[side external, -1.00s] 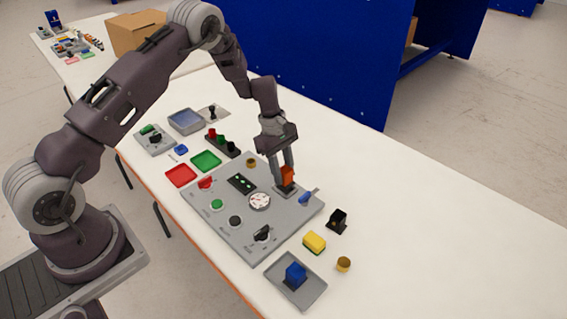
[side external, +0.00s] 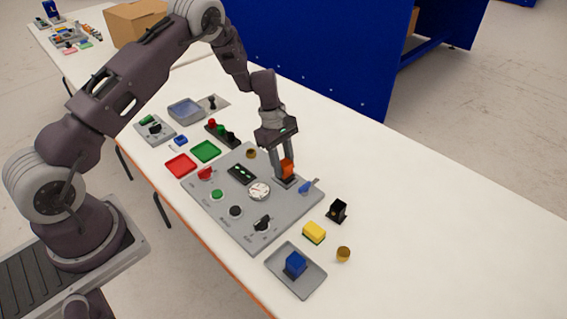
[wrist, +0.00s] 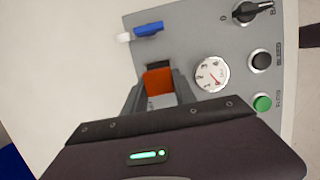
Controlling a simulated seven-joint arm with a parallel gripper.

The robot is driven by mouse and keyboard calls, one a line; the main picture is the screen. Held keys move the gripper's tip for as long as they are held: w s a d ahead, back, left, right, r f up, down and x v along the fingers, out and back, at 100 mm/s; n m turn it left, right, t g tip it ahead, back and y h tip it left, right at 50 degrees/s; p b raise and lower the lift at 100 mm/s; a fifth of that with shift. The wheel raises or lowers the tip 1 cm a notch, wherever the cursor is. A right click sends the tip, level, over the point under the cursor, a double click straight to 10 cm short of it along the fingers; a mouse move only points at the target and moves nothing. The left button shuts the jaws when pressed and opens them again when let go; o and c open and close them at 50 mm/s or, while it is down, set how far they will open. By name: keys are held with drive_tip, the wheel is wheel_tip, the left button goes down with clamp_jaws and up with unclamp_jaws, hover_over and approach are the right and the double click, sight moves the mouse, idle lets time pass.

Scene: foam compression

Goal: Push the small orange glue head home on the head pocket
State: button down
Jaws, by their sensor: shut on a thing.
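The orange glue head (side external: 287,168) stands at the dark head pocket (side external: 285,183), near the far right part of the grey panel (side external: 238,220). My gripper (side external: 283,163) points down over it and is shut on it. In the wrist view the orange head (wrist: 158,83) sits between my two fingers, with a dark part of the pocket (wrist: 158,65) just beyond it. The fingers hide its sides, and I cannot tell how deep it sits in the pocket.
Beside the pocket are a blue lever (side external: 307,187) and a round white gauge (side external: 259,191). Black knobs and a green button (side external: 217,194) lie farther along the panel. A black block (side external: 338,210), a yellow block (side external: 314,232) and a tray with a blue block (side external: 295,264) stand off the panel.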

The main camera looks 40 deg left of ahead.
drive_tip(key=shift+f, duration=0.5)
drive_tip(key=c, duration=0.9)
unclamp_jaws()
drive_tip(key=v, duration=0.6)
drive_tip(key=shift+r, duration=0.25)
wheel_tip(320, 180, up, 6)
drive_tip(key=m, duration=0.1)
wheel_tip(320, 180, up, 12)
drive_tip(key=m+t, duration=0.2)
drive_tip(key=m, duration=0.3)
hover_over(282, 160)
drive_tip(key=s+d, duration=0.3)
drive_tip(key=s, duration=0.3)
drive_tip(key=s+d+r+m, duration=0.2)
drive_tip(key=s+r, duration=0.3)
drive_tip(key=s+r+m+t+y, duration=0.1)
drive_tip(key=s+m, duration=0.2)
drive_tip(key=s, duration=0.4)
drive_tip(key=s+r+m+t+y, duration=0.1)
drive_tip(key=s+r+m, duration=0.1)
drive_tip(key=s, duration=0.5)
drive_tip(key=s+r+m+t, duration=0.1)
drive_tip(key=s+m, duration=0.4)
drive_tip(key=s, duration=0.2)
drive_tip(key=shift+s+d+r+t+y, duration=0.2)
drive_tip(key=shift+s+d+t+y, duration=0.1)
drive_tip(key=shift+d+y, duration=0.1)
